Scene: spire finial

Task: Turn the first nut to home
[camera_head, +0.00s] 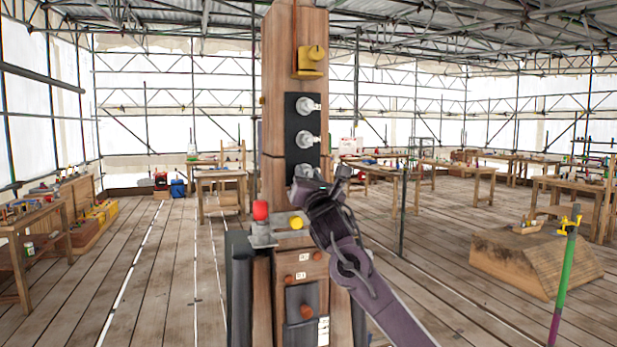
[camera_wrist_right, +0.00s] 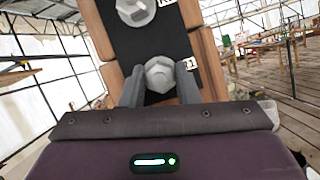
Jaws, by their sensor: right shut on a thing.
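A dark plate (camera_head: 290,125) on the front of the wooden post carries three silver hex nuts in a column: the top nut (camera_head: 306,105), the middle nut (camera_head: 305,139) and the lowest nut (camera_head: 303,171). My right gripper (camera_head: 310,186) is at the lowest nut and partly hides it in the head view. In the right wrist view, the fingers of my gripper (camera_wrist_right: 159,76) stand on both sides of this hex nut (camera_wrist_right: 160,72) and are shut on it. A small white tag (camera_wrist_right: 188,64) sits beside it. Another nut (camera_wrist_right: 135,10) shows above. My left gripper is not in view.
A yellow bracket (camera_head: 310,65) sits higher on the wooden post (camera_head: 280,30). A red knob (camera_head: 260,210) and a yellow knob (camera_head: 296,222) stand on a ledge below the plate. Workbenches stand away at both sides, with open plank floor (camera_head: 170,270) between.

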